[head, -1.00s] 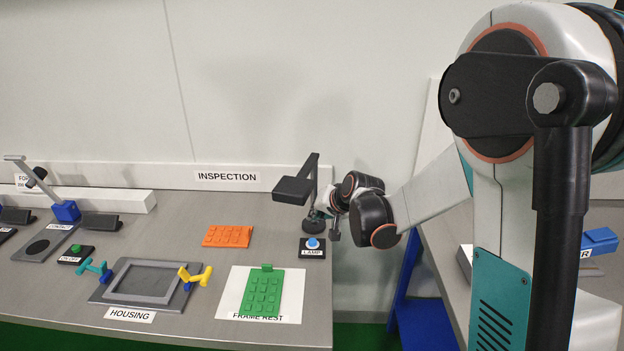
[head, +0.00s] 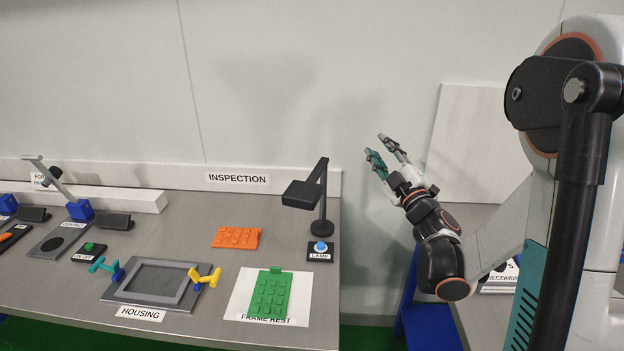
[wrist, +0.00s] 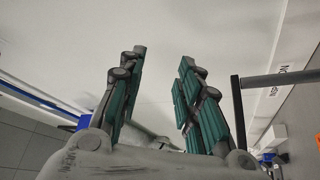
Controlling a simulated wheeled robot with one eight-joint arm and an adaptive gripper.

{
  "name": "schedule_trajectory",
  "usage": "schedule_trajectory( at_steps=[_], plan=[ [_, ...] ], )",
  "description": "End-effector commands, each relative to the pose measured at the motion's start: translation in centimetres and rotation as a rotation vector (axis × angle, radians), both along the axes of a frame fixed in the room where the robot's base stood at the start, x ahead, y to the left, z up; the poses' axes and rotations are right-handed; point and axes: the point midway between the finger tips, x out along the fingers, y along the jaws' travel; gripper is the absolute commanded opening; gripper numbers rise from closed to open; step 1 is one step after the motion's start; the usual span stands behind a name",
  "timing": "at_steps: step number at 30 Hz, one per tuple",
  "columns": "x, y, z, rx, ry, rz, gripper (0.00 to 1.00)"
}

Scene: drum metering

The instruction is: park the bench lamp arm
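The bench lamp (head: 323,200) stands at the back right corner of the bench, with a dark upright post on a round base. Its arm and dark flat head (head: 302,194) point to the left and forward over the bench. In the wrist view its dark post and arm (wrist: 238,105) show at the right. My gripper (head: 384,146) is raised in the air to the right of the lamp, apart from it, with fingers pointing up and left. Its fingers are spread with nothing between them; they also show in the wrist view (wrist: 160,85).
A blue lamp button (head: 320,247) sits in front of the lamp base. A green keypad (head: 270,294) lies on the white frame rest, an orange keypad (head: 237,237) behind it. The housing fixture (head: 153,281) has yellow and teal clamps. A gap separates this bench from another at right.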

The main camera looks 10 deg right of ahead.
Motion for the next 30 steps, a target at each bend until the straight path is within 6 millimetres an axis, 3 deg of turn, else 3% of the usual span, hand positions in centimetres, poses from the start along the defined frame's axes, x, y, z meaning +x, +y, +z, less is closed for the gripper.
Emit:
schedule_trajectory(
  at_steps=[6, 10, 14, 20, 30],
  plan=[
    [-4.8, 6.4, -3.7, -0.431, 0.013, 0.268, 0.32],
    [-7.0, 8.5, -6.3, -0.565, 0.047, 0.384, 0.32],
    [-8.0, 9.4, -7.7, -0.617, 0.066, 0.437, 0.32],
    [-6.6, 10.7, -7.9, -0.624, 0.067, 0.446, 0.32],
    [-1.2, 14.6, -7.9, -0.623, 0.066, 0.446, 0.32]
  ],
)
